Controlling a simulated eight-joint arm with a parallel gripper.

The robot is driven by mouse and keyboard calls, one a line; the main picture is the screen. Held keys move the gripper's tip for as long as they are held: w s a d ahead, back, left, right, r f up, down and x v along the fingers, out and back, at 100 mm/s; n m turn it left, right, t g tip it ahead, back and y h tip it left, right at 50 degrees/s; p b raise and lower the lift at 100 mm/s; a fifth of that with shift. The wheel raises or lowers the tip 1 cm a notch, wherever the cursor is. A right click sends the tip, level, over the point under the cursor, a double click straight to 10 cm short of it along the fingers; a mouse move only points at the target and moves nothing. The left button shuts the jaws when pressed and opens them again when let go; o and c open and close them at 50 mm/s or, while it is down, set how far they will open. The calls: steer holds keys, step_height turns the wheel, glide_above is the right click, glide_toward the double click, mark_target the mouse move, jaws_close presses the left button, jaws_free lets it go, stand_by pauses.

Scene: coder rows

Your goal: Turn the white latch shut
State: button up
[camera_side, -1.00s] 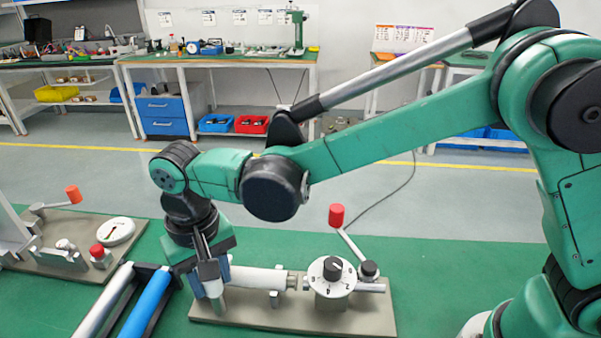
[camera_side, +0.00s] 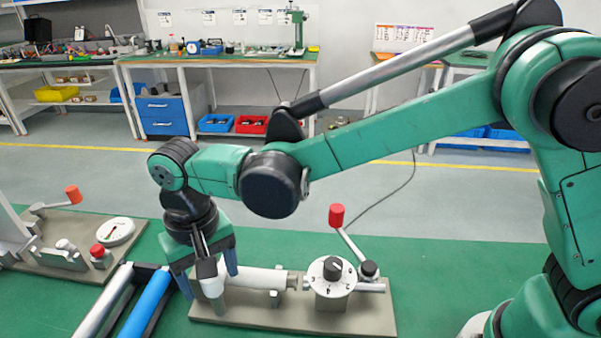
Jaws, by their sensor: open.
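A flat grey base plate (camera_side: 300,315) lies on the green table with a horizontal white cylinder (camera_side: 262,278) mounted on it. A white piece (camera_side: 212,286), likely the white latch, stands at the cylinder's left end. My gripper (camera_side: 208,282) points down there, open, with one finger to the left of the white piece and one to its right. I cannot tell whether either finger touches it. My gripper partly hides the upper part of the piece and the cylinder's left end.
A white dial with a black knob (camera_side: 333,268) and a red-tipped lever (camera_side: 337,216) stand to the right on the same plate. Blue and grey bars (camera_side: 147,303) lie close on the left. Another fixture with a gauge (camera_side: 116,231) is farther left.

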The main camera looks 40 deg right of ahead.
steer(key=shift+r, duration=2.65)
steer(key=s+d+t, duration=0.3)
steer(key=d, duration=0.8)
steer(key=s+d+r+t, duration=0.1)
steer(key=s+d+t, duration=0.2)
steer(key=d, duration=0.9)
steer(key=shift+t, duration=0.6)
